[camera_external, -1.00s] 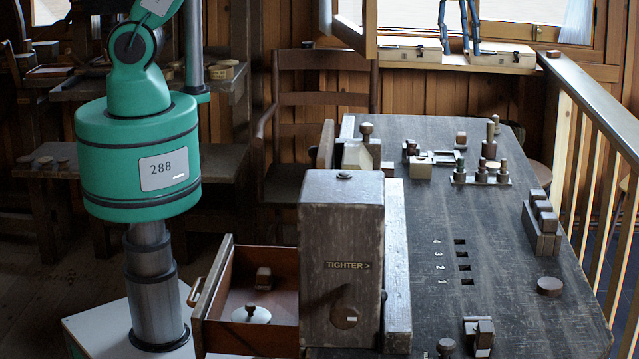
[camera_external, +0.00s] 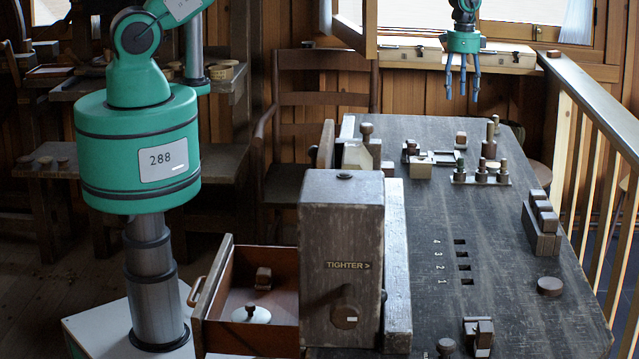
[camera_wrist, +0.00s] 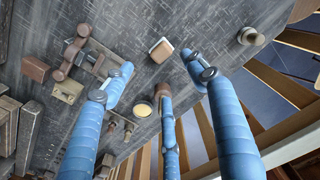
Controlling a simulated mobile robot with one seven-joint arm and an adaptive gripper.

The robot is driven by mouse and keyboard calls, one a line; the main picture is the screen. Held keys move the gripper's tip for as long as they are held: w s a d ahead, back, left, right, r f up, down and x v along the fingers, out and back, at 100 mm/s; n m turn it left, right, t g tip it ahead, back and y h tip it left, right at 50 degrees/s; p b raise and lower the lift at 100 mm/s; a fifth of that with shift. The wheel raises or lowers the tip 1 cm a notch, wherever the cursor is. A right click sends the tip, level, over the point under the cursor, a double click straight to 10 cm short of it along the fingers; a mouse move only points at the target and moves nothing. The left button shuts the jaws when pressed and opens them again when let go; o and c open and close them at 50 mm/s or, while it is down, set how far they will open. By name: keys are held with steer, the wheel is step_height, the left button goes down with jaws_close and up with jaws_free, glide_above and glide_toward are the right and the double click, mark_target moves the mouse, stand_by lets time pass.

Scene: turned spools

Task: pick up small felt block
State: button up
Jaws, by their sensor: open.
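A small block with a brown top and a pale lower part, which looks like the felt block, stands on the dark bench (camera_external: 400,215) near its far end. The block (camera_external: 461,140) also shows in the wrist view (camera_wrist: 161,50), just beyond the fingertips and between them in the picture. My gripper (camera_external: 462,98) hangs above the bench's far end with its blue fingers pointing down. In the wrist view the fingers (camera_wrist: 162,76) are spread, open and empty. The block is apart from them.
Pegs on a strip (camera_external: 482,178) stand close to the block, with a taller peg (camera_external: 489,147) beside them. A brass-coloured block (camera_external: 420,166) lies to the left. A knob (camera_external: 367,131) stands near the far left edge. A wooden railing (camera_external: 600,125) runs along the right.

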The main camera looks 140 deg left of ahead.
steer(key=shift+f, duration=0.15)
glide_above(462, 133)
steer(key=shift+s+d+f, duration=0.1)
steer(key=shift+d+f, duration=0.05)
steer(key=shift+f, duration=1.95)
steer(key=shift+d+f, duration=0.15)
steer(key=shift+f, duration=1.9)
steer(key=shift+f, duration=0.1)
steer(key=shift+w+a+f, duration=0.1)
steer(key=shift+w+f, duration=0.1)
steer(key=shift+f, duration=2.35)
steer(key=c, duration=1.1)
